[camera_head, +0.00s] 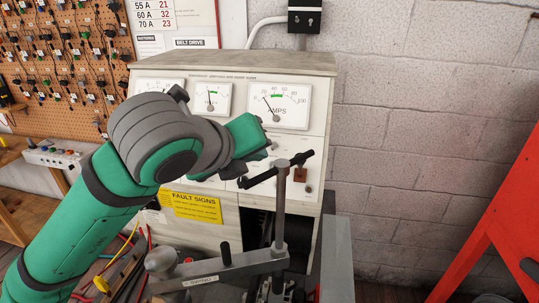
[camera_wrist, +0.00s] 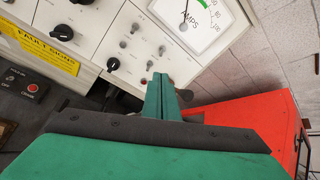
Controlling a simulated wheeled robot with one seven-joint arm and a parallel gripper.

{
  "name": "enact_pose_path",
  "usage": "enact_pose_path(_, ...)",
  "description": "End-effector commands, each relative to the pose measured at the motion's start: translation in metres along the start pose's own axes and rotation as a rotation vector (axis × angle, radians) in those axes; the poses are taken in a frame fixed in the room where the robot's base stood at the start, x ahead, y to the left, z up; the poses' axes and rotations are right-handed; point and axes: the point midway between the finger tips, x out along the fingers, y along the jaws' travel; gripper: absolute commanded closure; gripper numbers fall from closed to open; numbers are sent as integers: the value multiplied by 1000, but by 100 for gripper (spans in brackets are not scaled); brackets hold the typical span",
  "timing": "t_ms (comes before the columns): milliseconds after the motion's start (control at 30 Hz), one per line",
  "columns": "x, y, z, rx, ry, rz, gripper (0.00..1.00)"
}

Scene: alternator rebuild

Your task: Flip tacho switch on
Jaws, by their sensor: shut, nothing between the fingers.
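The grey test bench (camera_head: 312,145) carries a front panel with dials, knobs and small toggle switches. In the wrist view, several small metal toggles (camera_wrist: 135,28) stand on the white panel, with two more (camera_wrist: 162,50) below the amps meter. Their labels are too small to read, so I cannot tell which is the tacho switch or its position. My gripper (camera_head: 262,138) is in front of the panel, below the meters, and hides part of it. In the wrist view my gripper (camera_wrist: 161,78) is shut and empty, its tips just below the lower toggles in the picture; contact is unclear.
Black knobs (camera_wrist: 113,64) sit left of the toggles. A yellow fault signs label (camera_head: 197,207) is on the bench front. A dark metal post with a crossbar (camera_head: 280,205) stands before the bench. A red frame (camera_head: 495,220) is at right; bare wall lies between.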

Motion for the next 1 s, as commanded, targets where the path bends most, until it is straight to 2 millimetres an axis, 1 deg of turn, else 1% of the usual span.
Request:
enact_pose_path(133, 6, 3, 1, -3, -2, 3, 100)
enact_pose_path(233, 17, 7, 3, -8, -5, 8, 100)
enact_pose_path(500, 61, 10, 4, -11, -8, 12, 100)
enact_pose_path(700, 86, 11, 5, -12, -9, 13, 100)
enact_pose_path(800, 92, 12, 5, -11, -10, 14, 100)
enact_pose_path(1000, 98, 4, 2, -4, -4, 5, 100)
